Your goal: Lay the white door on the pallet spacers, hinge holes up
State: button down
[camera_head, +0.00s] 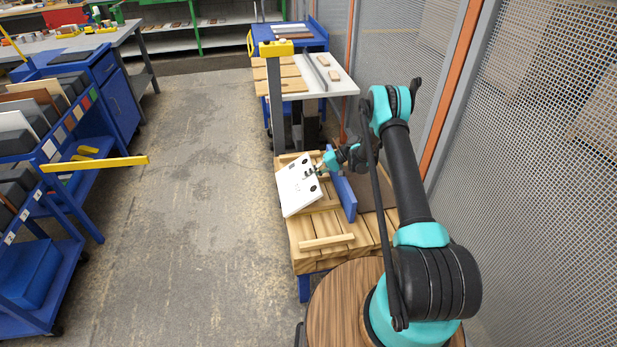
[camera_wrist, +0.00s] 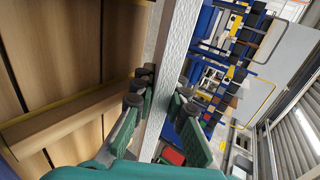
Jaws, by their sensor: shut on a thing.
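The white door (camera_head: 296,195) is in the air over the pallet in the head view, tilted, with dark round hinge holes showing on the face toward the head camera. My gripper (camera_head: 316,170) is shut on its right edge. In the wrist view the white door (camera_wrist: 178,60) shows edge-on between the fingers of my gripper (camera_wrist: 160,96). The wooden pallet (camera_head: 305,262) lies below, with a pale spacer (camera_head: 326,242) across its near part. Other spacers are partly hidden by the door; whether the door touches them cannot be told.
A blue upright plate (camera_head: 345,197) stands on the pallet just right of the door. Behind are a dark post with a yellow top (camera_head: 276,48) and a grey table (camera_head: 343,84) with boards. A mesh fence (camera_head: 540,170) runs along the right. The floor (camera_head: 190,210) at left is clear.

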jog(key=shift+w+d+f+y, duration=0.1)
jog(key=shift+d+f+y, duration=0.2)
jog(key=shift+f+y, duration=0.15)
jog(key=c, duration=1.5)
grip_release()
jog(key=shift+o, duration=0.5)
jog(key=shift+r+h, duration=0.2)
jog(key=shift+h, duration=0.45)
jog(key=shift+r+t+h, duration=0.1)
jog(key=shift+t+h, duration=0.3)
jog(key=shift+h, duration=0.7)
jog(key=shift+w+d+r+t+h, duration=0.1)
jog(key=shift+d+t+h, duration=0.1)
jog(key=shift+h, duration=0.45)
jog(key=shift+d+t+h, duration=0.15)
jog(key=shift+t+h, duration=0.05)
jog(key=shift+h, duration=0.45)
